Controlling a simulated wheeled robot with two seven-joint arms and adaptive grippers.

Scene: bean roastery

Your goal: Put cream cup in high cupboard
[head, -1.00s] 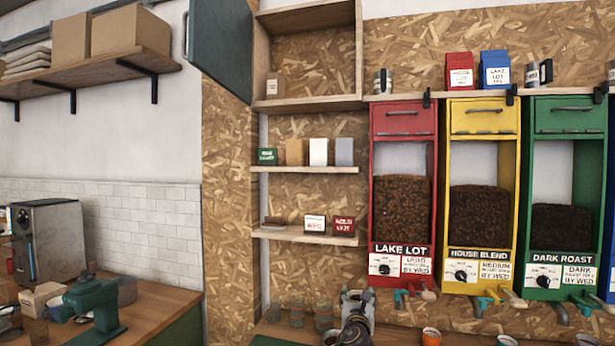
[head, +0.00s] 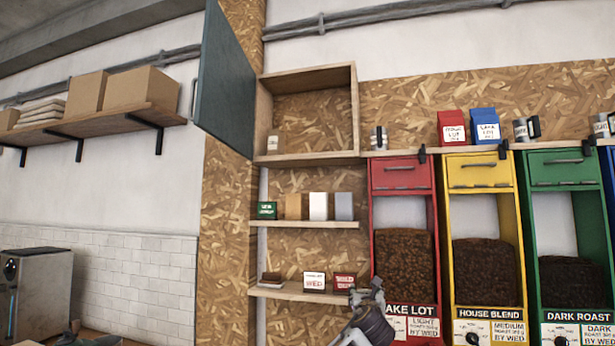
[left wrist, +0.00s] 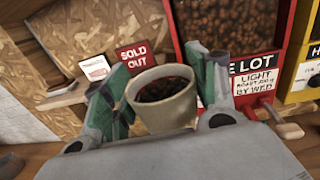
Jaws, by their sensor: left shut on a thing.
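My left gripper (head: 368,294) is raised in front of the lower left of the red dispenser. In the left wrist view its green-padded fingers (left wrist: 158,88) are shut on the cream cup (left wrist: 163,102), one on each side. The cup looks roughly upright and holds something dark. I cannot make the cup out in the head view. The high cupboard (head: 357,110) is an open wooden box above and left of the gripper. Its dark teal door (head: 228,80) is swung open to the left. A small pale container (head: 272,144) stands at its left inside. My right gripper is not in view.
Two shelves (head: 305,224) below the cupboard hold small boxes and cards, including a SOLD OUT sign (left wrist: 134,56). Red (head: 402,174), yellow (head: 480,172) and green dispensers stand to the right. The cupboard's middle and right are clear.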

